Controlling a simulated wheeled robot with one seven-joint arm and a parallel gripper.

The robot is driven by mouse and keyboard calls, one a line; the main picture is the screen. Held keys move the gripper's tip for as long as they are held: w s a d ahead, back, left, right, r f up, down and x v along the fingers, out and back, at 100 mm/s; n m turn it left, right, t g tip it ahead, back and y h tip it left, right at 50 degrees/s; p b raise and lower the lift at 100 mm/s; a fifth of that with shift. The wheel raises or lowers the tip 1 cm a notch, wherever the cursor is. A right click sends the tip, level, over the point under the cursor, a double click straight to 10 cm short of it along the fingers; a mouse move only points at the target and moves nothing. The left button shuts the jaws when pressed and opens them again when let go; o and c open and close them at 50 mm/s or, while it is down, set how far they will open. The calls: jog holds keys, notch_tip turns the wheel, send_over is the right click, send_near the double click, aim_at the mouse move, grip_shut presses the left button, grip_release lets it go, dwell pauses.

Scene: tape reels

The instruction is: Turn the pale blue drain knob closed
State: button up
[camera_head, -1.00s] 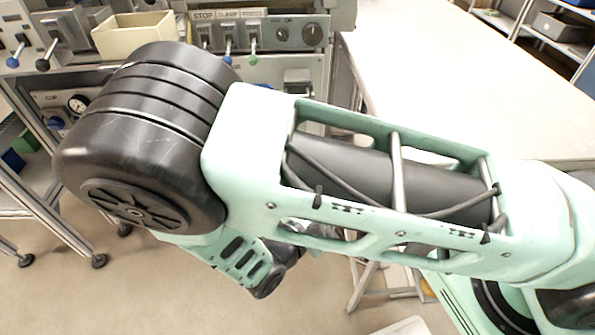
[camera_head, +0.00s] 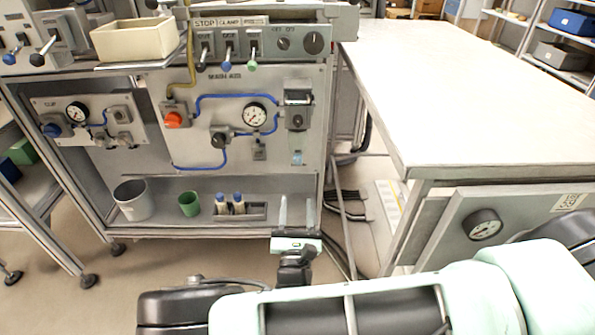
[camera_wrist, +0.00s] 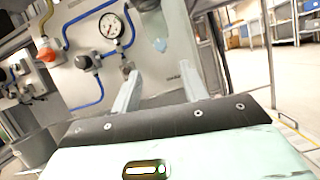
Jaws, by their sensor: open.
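The pale blue drain knob (camera_head: 297,158) is at the bottom of the filter unit (camera_head: 297,115) on the right side of the grey panel. In the wrist view the knob (camera_wrist: 160,45) shows beyond the fingers, between them. It is too small to tell how far it is turned. My gripper (camera_head: 297,203) points at the panel with its two pale fingers apart and nothing between them. In the head view it is below the knob. In the wrist view my gripper (camera_wrist: 159,72) is apart from the knob.
A gauge (camera_head: 254,113), a red-orange knob (camera_head: 174,119) and blue tubes are left of the filter. A grey bucket (camera_head: 132,200), a green cup (camera_head: 189,204) and small bottles stand on the lower shelf. A white table (camera_head: 450,90) is at right.

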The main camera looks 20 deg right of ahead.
aim_at(297, 162)
jog(key=b+x, duration=0.1)
jog(key=x, duration=0.9)
jog(key=shift+w+d+r, duration=0.1)
jog(key=shift+w+r, duration=0.05)
jog(key=shift+w, duration=0.05)
